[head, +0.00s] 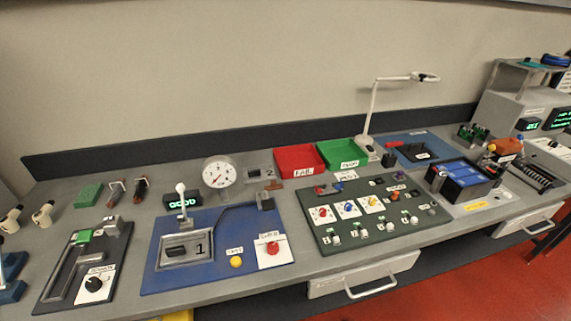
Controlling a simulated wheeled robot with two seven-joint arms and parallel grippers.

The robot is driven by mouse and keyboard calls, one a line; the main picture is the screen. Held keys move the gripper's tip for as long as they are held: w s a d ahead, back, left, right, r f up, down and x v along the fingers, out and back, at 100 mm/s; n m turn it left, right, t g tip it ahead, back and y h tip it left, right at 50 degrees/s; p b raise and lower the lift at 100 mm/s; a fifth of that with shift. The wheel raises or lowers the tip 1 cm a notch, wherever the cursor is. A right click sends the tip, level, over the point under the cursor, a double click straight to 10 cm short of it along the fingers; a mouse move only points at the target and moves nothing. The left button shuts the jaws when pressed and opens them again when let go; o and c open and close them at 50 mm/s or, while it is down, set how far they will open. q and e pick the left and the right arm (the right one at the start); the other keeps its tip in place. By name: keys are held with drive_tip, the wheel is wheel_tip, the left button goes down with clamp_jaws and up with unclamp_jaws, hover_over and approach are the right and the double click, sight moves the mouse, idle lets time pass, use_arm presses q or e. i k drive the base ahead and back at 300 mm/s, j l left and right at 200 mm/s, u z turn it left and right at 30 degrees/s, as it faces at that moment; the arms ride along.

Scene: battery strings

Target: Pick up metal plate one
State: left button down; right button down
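A grey metal plate marked 1 (205,240) lies on the blue mat (225,272) at the left centre of the bench. A small dark block (177,252) shows on its left part, and a lever with a white knob (181,188) stands just behind it. Another grey piece marked 2 (256,171) lies further back, right of the round dial gauge (217,172). Neither of my grippers is in view, and nothing is seen touching the plate.
A yellow button (236,262) and a red knob panel (272,248) flank the plate's right. A green display (182,202) sits behind. Red (300,160) and green (342,152) trays stand at the back. A dark grooved fixture (62,275) lies left.

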sight(178, 250)
drive_tip(key=u, duration=1)
